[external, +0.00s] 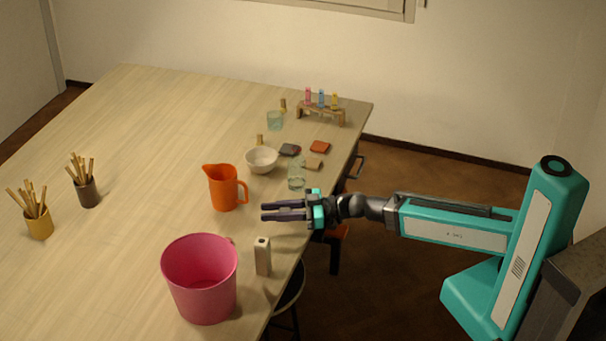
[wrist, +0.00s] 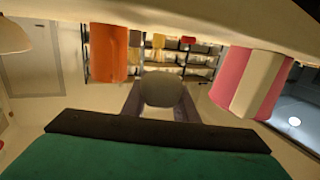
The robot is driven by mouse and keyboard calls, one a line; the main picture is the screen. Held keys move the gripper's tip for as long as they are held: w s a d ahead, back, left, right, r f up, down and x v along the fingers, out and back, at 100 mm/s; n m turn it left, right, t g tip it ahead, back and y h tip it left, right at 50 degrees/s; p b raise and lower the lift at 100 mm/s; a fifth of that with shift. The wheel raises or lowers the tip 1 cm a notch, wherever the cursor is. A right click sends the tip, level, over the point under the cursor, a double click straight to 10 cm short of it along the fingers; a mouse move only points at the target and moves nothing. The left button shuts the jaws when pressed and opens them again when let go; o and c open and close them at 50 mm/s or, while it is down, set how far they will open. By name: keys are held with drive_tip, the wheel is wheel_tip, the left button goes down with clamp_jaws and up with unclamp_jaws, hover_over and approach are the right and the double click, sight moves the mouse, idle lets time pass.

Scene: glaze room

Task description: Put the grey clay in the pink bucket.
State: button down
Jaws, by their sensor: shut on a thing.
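The pink bucket (external: 198,285) stands upright and open-topped on the table near its front edge. It also shows in the wrist view (wrist: 231,72), at the right, with the scene upside down. My gripper (external: 265,211) is above the table's right edge, behind and to the right of the bucket, pointing left. In the wrist view my gripper (wrist: 160,100) is shut on a rounded grey lump, the grey clay (wrist: 162,90). The clay is hard to make out between the fingers in the external view. It is outside the bucket.
An orange jug (external: 223,190) stands just left of my gripper. A pale upright block (external: 263,257) stands right of the bucket.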

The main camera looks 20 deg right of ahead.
sight(274, 229)
drive_tip(key=shift+f+p, duration=0.55)
drive_tip(key=shift+f, duration=1.4)
drive_tip(key=shift+f, duration=0.2)
drive_tip(key=c, duration=1.4)
unclamp_jaws()
drive_tip(key=shift+f+b, duration=0.15)
drive_tip(key=shift+b, duration=0.65)
